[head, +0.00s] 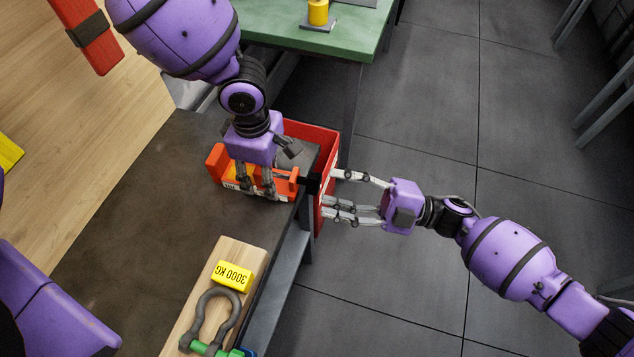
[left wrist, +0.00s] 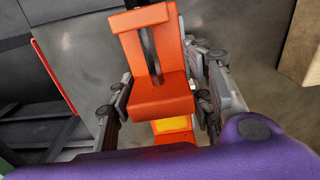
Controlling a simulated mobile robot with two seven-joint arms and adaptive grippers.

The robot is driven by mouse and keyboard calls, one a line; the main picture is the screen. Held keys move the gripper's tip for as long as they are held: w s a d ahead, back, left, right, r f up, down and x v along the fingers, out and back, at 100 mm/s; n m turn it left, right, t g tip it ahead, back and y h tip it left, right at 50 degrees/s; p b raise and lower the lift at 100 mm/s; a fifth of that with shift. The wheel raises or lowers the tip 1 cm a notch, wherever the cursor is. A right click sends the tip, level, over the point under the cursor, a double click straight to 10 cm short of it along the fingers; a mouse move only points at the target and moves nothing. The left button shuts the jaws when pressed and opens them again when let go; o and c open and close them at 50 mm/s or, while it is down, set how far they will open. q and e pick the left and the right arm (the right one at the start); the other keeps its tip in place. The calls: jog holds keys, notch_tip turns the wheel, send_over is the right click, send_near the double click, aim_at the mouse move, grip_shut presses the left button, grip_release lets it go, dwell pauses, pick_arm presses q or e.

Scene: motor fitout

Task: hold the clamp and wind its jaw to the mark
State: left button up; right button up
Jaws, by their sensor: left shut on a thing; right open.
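The orange-red clamp (head: 217,163) lies on the dark bench top near its right edge. My left gripper (head: 256,186) reaches down from above and is shut on the clamp's body, hiding part of it. A black end piece (head: 311,184) sticks out at the clamp's right end, past the bench edge. My right gripper (head: 334,193) is open just right of this piece, fingers pointing left. I cannot make out the mark.
A wooden board (head: 193,312) with a shackle (head: 213,309) and a yellow 3000 KG block (head: 233,276) lies on the bench in front. A green table (head: 345,47) is behind. Open floor lies right.

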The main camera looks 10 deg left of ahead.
jog(key=n, duration=0.3)
jog(key=n+t+h, duration=0.1)
jog(key=n+h, duration=0.1)
jog(key=n, duration=1.3)
send_near(319, 187)
jog(key=a, duration=0.3)
jog(key=w+a, duration=0.1)
jog(key=a, duration=0.6)
jog(key=shift+w+a+f, duration=0.1)
jog(key=shift+w+a, duration=0.05)
jog(key=shift+a, duration=0.1)
jog(key=shift+c, duration=0.5)
jog(key=c, duration=1)
pick_arm(q)
jog(key=shift+w, duration=0.1)
pick_arm(e)
jog(key=shift+m, duration=0.4)
